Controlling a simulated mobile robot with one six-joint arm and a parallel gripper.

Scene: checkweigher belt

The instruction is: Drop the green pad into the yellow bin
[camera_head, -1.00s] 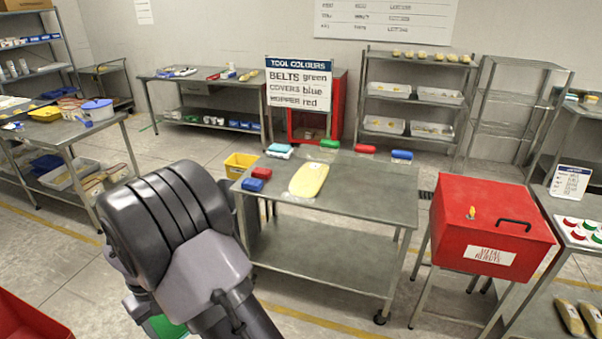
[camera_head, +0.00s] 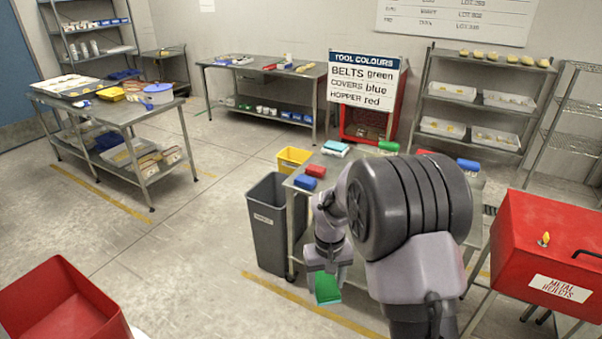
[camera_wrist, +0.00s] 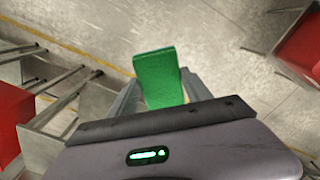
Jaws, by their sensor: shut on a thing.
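My gripper (camera_head: 327,272) is shut on the green pad (camera_head: 327,289) and holds it above the floor, in front of the near end of the steel table. In the wrist view the pad (camera_wrist: 160,77) stands out between the two fingers (camera_wrist: 160,95). The yellow bin (camera_head: 293,159) is small and stands at the back left of that table, behind the grey bin. Its inside is partly visible from above. My arm hides much of the table top.
A tall grey bin (camera_head: 265,225) stands by the table's left end. Blue (camera_head: 305,182) and red (camera_head: 316,171) blocks lie on the table's left edge. A red metal rejects box (camera_head: 550,250) is at right, a red tub (camera_head: 60,305) at lower left. The floor at left is open.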

